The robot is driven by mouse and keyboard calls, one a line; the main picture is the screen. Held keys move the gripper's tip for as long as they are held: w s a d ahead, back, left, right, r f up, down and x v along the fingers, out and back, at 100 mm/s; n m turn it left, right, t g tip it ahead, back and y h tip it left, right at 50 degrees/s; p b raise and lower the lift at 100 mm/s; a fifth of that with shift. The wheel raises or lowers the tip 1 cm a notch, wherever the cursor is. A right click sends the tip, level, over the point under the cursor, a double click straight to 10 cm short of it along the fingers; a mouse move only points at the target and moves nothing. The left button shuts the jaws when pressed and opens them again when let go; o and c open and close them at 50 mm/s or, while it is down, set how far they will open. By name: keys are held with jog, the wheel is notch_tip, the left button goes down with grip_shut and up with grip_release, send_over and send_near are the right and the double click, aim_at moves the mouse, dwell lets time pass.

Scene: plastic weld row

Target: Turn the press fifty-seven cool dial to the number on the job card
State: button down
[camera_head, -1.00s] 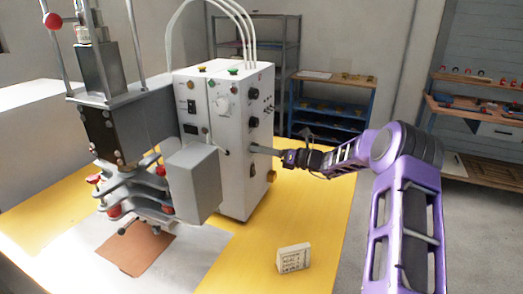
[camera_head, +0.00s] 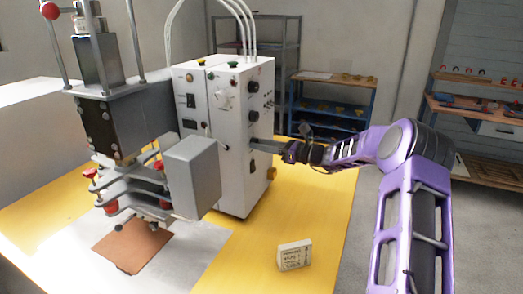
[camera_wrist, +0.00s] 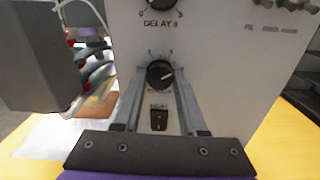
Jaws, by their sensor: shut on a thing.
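The press control box (camera_head: 232,150) is a white cabinet on the yellow table, with dials on the side facing my arm. My gripper (camera_wrist: 160,74) has its two fingers on either side of a black round dial (camera_wrist: 159,73) and is shut on it. The dial has tick marks around it; its label is partly hidden and its setting is not legible. In the head view my gripper (camera_head: 256,146) reaches the box from the right and covers this dial. A small white job card block (camera_head: 294,256) stands on the table; its writing is too small to read.
Another black dial marked DELAY (camera_wrist: 158,4) sits above the held one, and a black rocker switch (camera_wrist: 159,120) below it. The press head (camera_head: 125,125) stands left of the box. A blue-framed shelf (camera_head: 333,105) stands behind.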

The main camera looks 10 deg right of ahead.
jog(key=shift+n+b, duration=3.25)
jog(key=shift+n, duration=10.95)
jog(key=shift+c, duration=2.4)
grip_release()
jog(key=v, duration=1.7)
jog(key=shift+d, duration=0.2)
